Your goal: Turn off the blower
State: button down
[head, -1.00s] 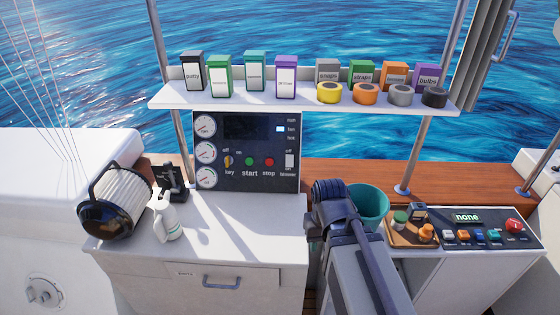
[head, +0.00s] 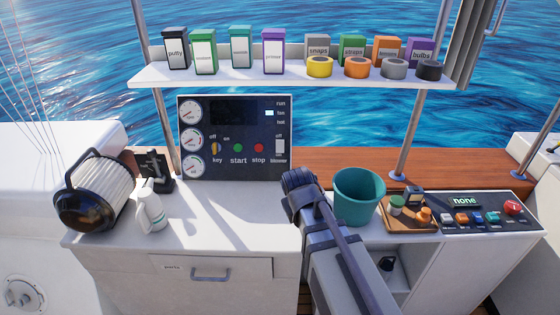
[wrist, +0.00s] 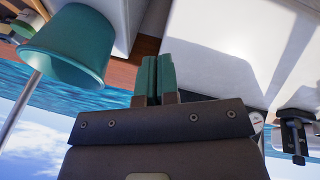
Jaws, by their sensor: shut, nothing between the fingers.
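The blower switch (head: 280,147) is a small pale rocker at the right edge of the dark engine panel (head: 225,172), with "off" above it and "on blower" below. I cannot tell which way it is tipped. A pale light (head: 269,113) is lit in the middle row of the labels above it. My arm reaches up just right of the panel, its end in front of the counter and below the switch, apart from it. In the wrist view my gripper (wrist: 152,78) has its teal fingers together and empty. In the head view the fingertips are hidden.
A key switch (head: 215,148), green start button (head: 238,148) and red stop button (head: 259,148) sit left of the switch. A teal bucket (head: 358,200) stands right of my arm. A shelf (head: 290,77) with boxes and tape rolls overhangs the panel.

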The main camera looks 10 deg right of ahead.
aim_at(280, 143)
jog(key=w+f+n+t+h+b, duration=0.1)
jog(key=w+f+n+t+b, duration=0.2)
jog(key=w, duration=0.6)
jog(key=w+a+r+n+t+p, duration=0.1)
jog(key=w+a+r+n+t, duration=0.2)
jog(key=w+r+n+t, duration=0.5)
jog(key=w+r+n, duration=0.1)
jog(key=w+n, duration=0.1)
jog(key=shift+w+a+r+n+t+y, duration=0.2)
jog(key=shift+a+r+n+t+y, duration=0.1)
jog(key=shift+a+n, duration=0.1)
jog(key=shift+f, duration=0.1)
jog(key=b+x, duration=0.4)
jog(key=x, duration=0.9)
jog(key=shift+w+f, duration=0.15)
jog(key=shift+w, duration=0.2)
jog(key=shift+w+d, duration=0.1)
jog(key=shift+w, duration=0.05)
